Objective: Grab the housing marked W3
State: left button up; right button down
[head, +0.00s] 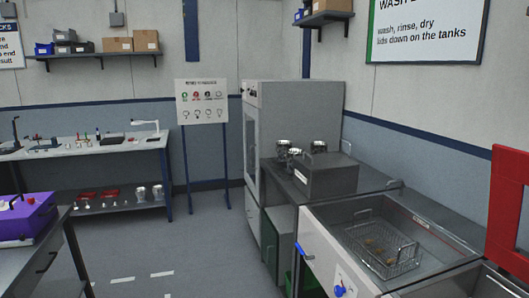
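No marking W3 can be read in this view. Several shiny metal parts that look like housings stand on the dark counter beside the tall grey cabinet: one at the back left (283,147), one in front of it (295,154) and one to the right (319,147), partly hidden behind a grey box-shaped unit. Two more shiny metal parts (140,192) (157,191) stand on the lower shelf of the far left bench. Any marks on them are too small to read. Neither of my grippers is in view.
An open wash tank (318,226) with a wire basket (382,248) holding brownish pieces is at the right front. The grey unit (327,178) stands behind it, by the tall cabinet (290,125). A purple device (27,219) sits on a left bench. The middle floor is clear.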

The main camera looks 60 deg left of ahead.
aim_at(316, 147)
jog(key=u, duration=1.45)
jog(key=i+j+z, duration=0.15)
jog(key=z, duration=2.05)
jog(key=k+j+z, duration=0.1)
jog(key=j+z, duration=0.25)
jog(key=k+j+z, duration=0.1)
jog(key=j+z, duration=0.3)
jog(key=k+j+z, duration=0.2)
jog(key=j+z, duration=0.15)
jog(key=k+j+z, duration=0.2)
jog(key=z, duration=0.2)
jog(key=k+j+z, duration=0.65)
jog(key=k+z, duration=0.55)
jog(key=k, duration=0.3)
jog(key=k+u, duration=0.2)
jog(key=k, duration=0.25)
jog(key=k+j+u, duration=0.2)
jog(key=k, duration=0.3)
jog(key=k+j+u, duration=0.2)
jog(key=k, duration=0.25)
jog(key=l, duration=0.1)
